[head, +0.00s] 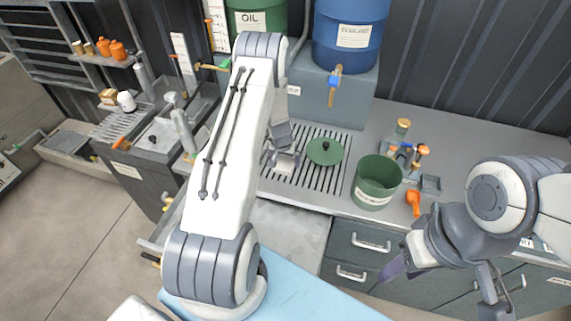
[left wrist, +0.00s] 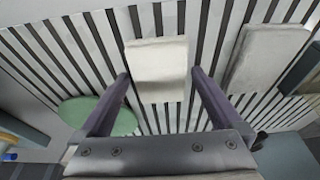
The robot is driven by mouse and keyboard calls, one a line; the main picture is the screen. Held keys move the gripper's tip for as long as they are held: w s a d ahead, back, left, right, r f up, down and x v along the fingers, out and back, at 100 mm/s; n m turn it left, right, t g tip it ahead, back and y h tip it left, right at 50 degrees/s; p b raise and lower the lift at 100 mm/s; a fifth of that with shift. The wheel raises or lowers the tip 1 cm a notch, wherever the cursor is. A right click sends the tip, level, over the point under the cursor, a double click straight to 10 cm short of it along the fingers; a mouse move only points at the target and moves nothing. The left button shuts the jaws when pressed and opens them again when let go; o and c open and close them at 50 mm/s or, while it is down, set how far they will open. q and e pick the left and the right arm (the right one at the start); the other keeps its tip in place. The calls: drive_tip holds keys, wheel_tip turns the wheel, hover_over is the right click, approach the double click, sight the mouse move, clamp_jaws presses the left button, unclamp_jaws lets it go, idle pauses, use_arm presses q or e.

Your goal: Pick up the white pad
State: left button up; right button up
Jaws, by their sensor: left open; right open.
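The white pad (left wrist: 158,68) lies on a slatted grate in the left wrist view. My left gripper (left wrist: 158,78) is open, with one finger on each side of the pad's near part and gaps between fingers and pad. I cannot tell how high the fingertips are above the grate. In the head view my left arm hangs over the grate (head: 312,176) and partly hides this area, so the pad is not clearly told there. My right gripper (head: 440,284) is open and empty, in front of the drawers at the right.
A grey pad (left wrist: 266,56) lies to the right of the white pad. A green lid (head: 324,151) lies on the grate, and a green bucket (head: 376,182) stands right of it. Blue (head: 350,30) and green (head: 256,15) drums stand behind. Small orange-topped items (head: 410,155) sit farther right.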

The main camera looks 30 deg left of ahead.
sight(286, 159)
use_arm(q)
drive_tip(key=c, duration=1.3)
drive_tip(key=shift+r+p, duration=0.2)
drive_tip(key=shift+p, duration=0.1)
drive_tip(key=shift+r, duration=0.4)
wheel_tip(286, 159, up, 2)
drive_tip(key=shift+r+p, duration=0.25)
drive_tip(key=shift+p, duration=0.2)
drive_tip(key=shift+s+d+r+b, duration=0.2)
drive_tip(key=shift+d+r+b, duration=0.2)
drive_tip(key=shift+d+r, duration=1.2)
drive_tip(key=shift+s+d+r+b, duration=0.15)
drive_tip(key=shift+d+r+b, duration=0.55)
drive_tip(key=shift+d, duration=1.55)
drive_tip(key=shift+s+d+r+b, duration=0.15)
drive_tip(key=shift+s+d+r, duration=0.05)
drive_tip(key=shift+d+r, duration=1.55)
